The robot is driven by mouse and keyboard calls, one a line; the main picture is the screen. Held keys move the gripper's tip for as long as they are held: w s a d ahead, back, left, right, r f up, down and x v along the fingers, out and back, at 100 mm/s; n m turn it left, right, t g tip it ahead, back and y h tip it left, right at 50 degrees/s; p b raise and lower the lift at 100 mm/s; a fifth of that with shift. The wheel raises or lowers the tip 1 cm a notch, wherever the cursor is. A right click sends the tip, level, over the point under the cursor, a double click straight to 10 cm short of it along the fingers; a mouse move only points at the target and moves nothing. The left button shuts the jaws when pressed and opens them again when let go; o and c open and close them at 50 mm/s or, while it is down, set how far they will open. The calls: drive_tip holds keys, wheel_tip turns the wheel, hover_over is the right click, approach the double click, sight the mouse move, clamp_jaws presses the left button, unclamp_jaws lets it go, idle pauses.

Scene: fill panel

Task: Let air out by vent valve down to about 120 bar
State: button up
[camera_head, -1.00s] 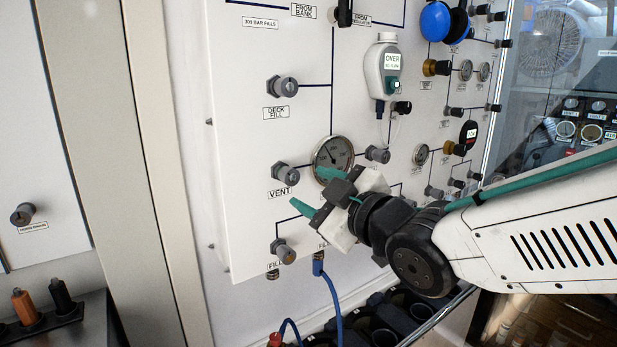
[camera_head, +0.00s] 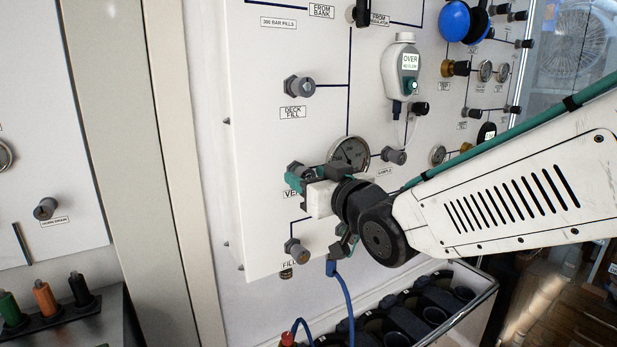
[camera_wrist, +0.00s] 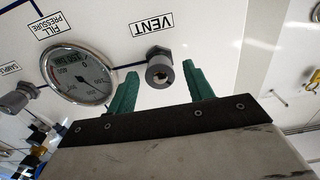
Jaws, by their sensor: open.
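The vent valve knob (camera_wrist: 160,72) is a grey knob under the VENT label in the wrist view, where the picture is upside down. My gripper (camera_wrist: 158,90) is open, with one green finger on each side of the knob and gaps showing; I cannot tell how deep it sits between them. In the head view my gripper (camera_head: 292,182) largely covers the vent knob (camera_head: 295,168). The gauge (camera_head: 349,154) also shows in the head view, partly covered.
The deck fill knob (camera_head: 300,87) is above and the fill knob (camera_head: 297,250) is below on the white panel (camera_head: 262,220). A blue hose (camera_head: 346,295) hangs below the panel. The sample knob (camera_head: 395,156) is to the right.

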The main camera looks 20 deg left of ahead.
drive_tip(key=shift+w+a, duration=0.1)
drive_tip(key=c, duration=1)
drive_tip(key=shift+n, duration=0.7)
drive_tip(key=o, duration=1)
drive_tip(key=v, duration=0.8)
